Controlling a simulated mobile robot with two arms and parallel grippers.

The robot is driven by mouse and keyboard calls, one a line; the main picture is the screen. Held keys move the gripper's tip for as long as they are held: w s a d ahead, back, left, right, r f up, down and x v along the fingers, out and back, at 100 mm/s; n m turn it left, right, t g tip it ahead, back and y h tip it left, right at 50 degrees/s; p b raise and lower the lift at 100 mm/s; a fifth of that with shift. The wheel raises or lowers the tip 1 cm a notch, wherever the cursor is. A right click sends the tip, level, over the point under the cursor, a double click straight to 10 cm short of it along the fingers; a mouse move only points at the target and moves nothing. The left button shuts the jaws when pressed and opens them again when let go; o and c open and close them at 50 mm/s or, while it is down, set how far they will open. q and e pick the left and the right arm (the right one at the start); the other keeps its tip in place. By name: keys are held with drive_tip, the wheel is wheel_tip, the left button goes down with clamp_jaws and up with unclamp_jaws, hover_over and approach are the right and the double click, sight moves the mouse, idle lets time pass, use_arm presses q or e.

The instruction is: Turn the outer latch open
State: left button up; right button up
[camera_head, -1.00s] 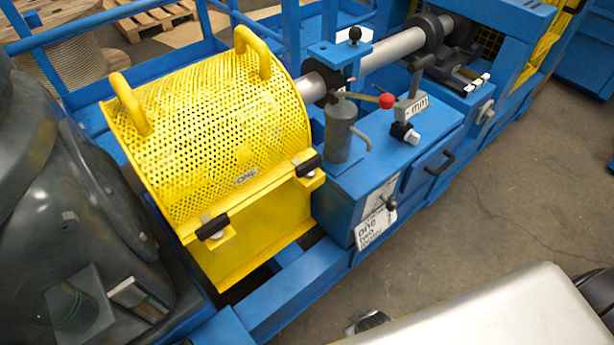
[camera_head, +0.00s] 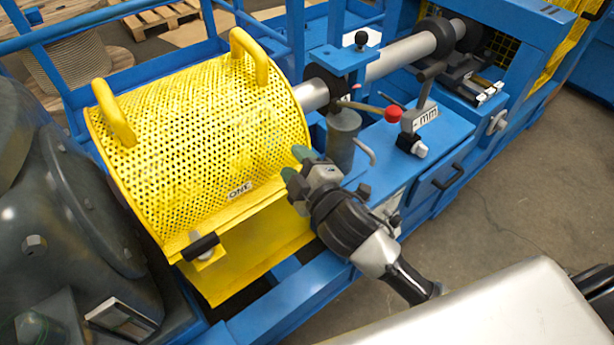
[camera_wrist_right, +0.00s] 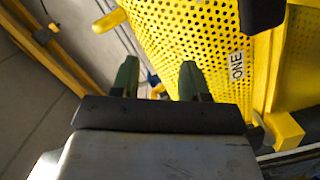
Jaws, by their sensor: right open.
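The yellow perforated guard (camera_head: 190,130) is closed over the machine, with two handles on top. One black latch (camera_head: 201,246) sits on a yellow bracket at its lower left corner. The other latch, at the right corner, is hidden behind my right gripper (camera_head: 296,164) in the head view. I cannot tell which is the outer one. My right gripper is open and empty, its green fingertips beside the guard's right front corner. In the right wrist view the open fingers (camera_wrist_right: 158,80) point toward the guard. A black block (camera_wrist_right: 263,14), perhaps a latch, is at the top edge.
A grey cylinder (camera_head: 343,135) and a red-knobbed lever (camera_head: 392,113) stand just behind my right gripper. The blue machine frame (camera_head: 285,312) runs below the guard. Open floor (camera_head: 500,200) lies to the right.

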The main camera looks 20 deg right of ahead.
drive_tip(key=a+r+n+g+y, duration=0.4)
drive_tip(key=a+n+g+y, duration=0.3)
drive_tip(key=n, duration=0.9)
drive_tip(key=a+r+n+g+y, duration=0.5)
drive_tip(key=n+y, duration=0.3)
drive_tip(key=n, duration=0.8)
drive_tip(key=w+d+f+n+g+h, duration=0.2)
drive_tip(key=d+f+n+g+h, duration=0.15)
drive_tip(key=d+n+h, duration=0.45)
drive_tip(key=w+d+f+n+g+h, duration=0.35)
drive_tip(key=d+f+h, duration=0.2)
drive_tip(key=d, duration=0.55)
use_arm(q)
drive_tip(key=shift+w+d+r+p, duration=0.15)
drive_tip(key=shift+w+r+p, duration=0.05)
drive_tip(key=shift+r+p, duration=0.5)
use_arm(e)
drive_tip(key=shift+t+h, duration=0.3)
drive_tip(key=shift+h, duration=0.15)
drive_tip(key=x, duration=0.6)
drive_tip(key=s+x, duration=0.1)
drive_tip(key=x, duration=0.3)
drive_tip(key=shift+a+r, duration=0.1)
drive_tip(key=shift+a, duration=0.05)
drive_tip(key=shift+c, duration=0.3)
drive_tip(key=shift+w, duration=0.1)
clamp_jaws()
